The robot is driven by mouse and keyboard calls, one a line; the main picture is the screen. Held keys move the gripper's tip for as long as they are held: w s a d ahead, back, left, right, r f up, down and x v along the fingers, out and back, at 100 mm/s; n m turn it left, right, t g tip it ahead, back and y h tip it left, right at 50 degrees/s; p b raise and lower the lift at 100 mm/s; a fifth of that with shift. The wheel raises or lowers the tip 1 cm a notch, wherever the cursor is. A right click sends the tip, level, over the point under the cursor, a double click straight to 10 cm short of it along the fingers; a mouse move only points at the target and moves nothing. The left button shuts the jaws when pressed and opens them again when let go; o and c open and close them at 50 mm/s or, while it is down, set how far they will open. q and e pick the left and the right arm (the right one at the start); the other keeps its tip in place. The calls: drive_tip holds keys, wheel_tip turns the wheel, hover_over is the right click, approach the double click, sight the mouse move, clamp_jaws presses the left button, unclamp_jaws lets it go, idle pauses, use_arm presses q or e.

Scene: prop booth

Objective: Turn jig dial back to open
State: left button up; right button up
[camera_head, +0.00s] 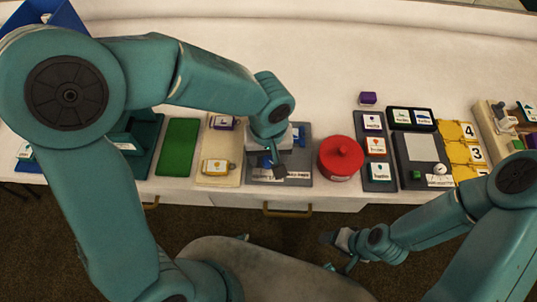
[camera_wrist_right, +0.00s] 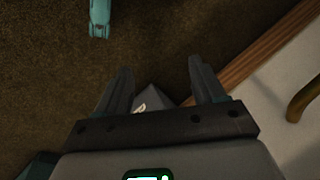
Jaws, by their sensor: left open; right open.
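A grey board (camera_head: 298,174) with a printed strip lies near the counter's front edge, and my left gripper (camera_head: 277,164) is low over it. To the right, a dark panel (camera_head: 410,166) carries a pale square plate, a round white knob (camera_head: 440,169) and a small label. I cannot tell which of these is the jig dial. My right gripper (camera_head: 340,240) is open and empty in front of the counter; its spread fingers show in the right wrist view (camera_wrist_right: 161,88).
A red lidded pot (camera_head: 341,157) stands between the grey board and a dark rack of picture blocks (camera_head: 377,186). A green mat (camera_head: 179,147) and a cream tray (camera_head: 218,180) lie left. Yellow numbered tiles (camera_head: 462,153) lie right. The counter's back is mostly clear.

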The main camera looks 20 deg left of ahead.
use_arm(q)
drive_tip(key=c, duration=1)
drive_tip(key=shift+c, duration=0.2)
drive_tip(key=shift+m, duration=0.3)
drive_tip(key=m, duration=0.9)
drive_tip(key=shift+r, duration=0.1)
drive_tip(key=m+p, duration=0.2)
drive_tip(key=m, duration=0.3)
drive_tip(key=m+p, duration=0.1)
drive_tip(key=m, duration=0.4)
drive_tip(key=shift+m, duration=0.3)
